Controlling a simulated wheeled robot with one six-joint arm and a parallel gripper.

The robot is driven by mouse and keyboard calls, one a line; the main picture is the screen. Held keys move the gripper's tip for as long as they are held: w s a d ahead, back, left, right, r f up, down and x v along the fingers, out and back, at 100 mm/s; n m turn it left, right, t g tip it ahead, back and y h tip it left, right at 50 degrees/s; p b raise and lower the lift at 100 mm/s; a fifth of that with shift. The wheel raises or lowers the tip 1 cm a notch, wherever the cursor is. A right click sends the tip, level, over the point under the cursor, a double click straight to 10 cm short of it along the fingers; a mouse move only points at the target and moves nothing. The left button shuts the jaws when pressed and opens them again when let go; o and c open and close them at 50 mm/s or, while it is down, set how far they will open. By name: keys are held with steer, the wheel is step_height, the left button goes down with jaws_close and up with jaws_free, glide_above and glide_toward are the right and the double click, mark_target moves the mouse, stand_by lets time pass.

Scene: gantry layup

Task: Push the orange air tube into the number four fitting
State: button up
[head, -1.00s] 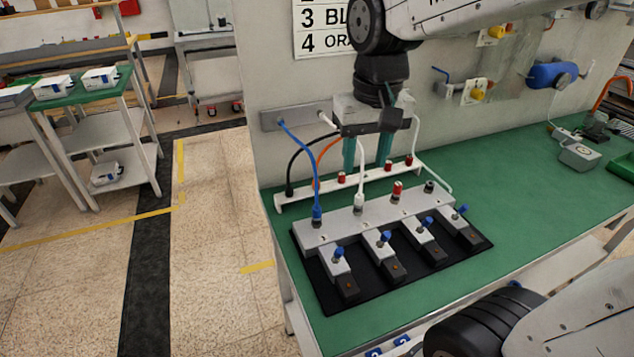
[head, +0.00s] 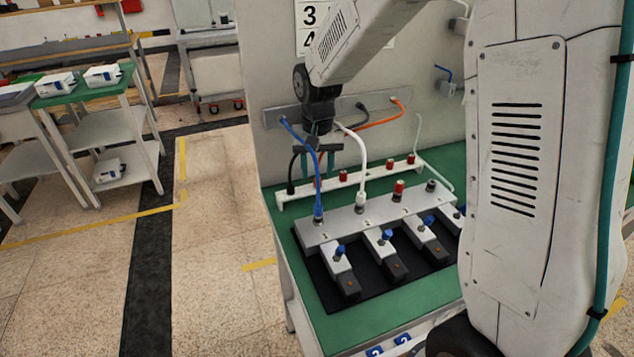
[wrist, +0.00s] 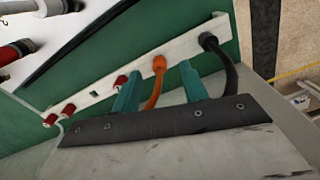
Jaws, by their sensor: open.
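The orange air tube (head: 372,124) runs from the wall plate and passes behind my gripper to the white rack. Its orange plug (wrist: 159,64) stands in the rack in the wrist view. My gripper (wrist: 160,72) is open, with one teal finger on each side of the orange tube; I cannot tell whether either touches it. In the head view my gripper (head: 317,178) is low over the rack's left part. The grey manifold (head: 336,228) holds a blue tube and a white tube. Its third fitting has a red cap; the rightmost fitting (head: 431,186) is dark and uncapped.
The black tube's plug (wrist: 208,41) stands in the rack (wrist: 95,97) close to my right finger. Red caps (wrist: 120,82) stand on the other side. The blue tube (head: 304,138) and white tube (head: 362,150) arch close to my gripper. My arm hides the bench's right side.

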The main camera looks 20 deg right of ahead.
mark_target(318, 179)
step_height(318, 179, down, 3)
steer(key=shift+w+d+f, duration=0.1)
steer(key=shift+f, duration=0.05)
jaws_close()
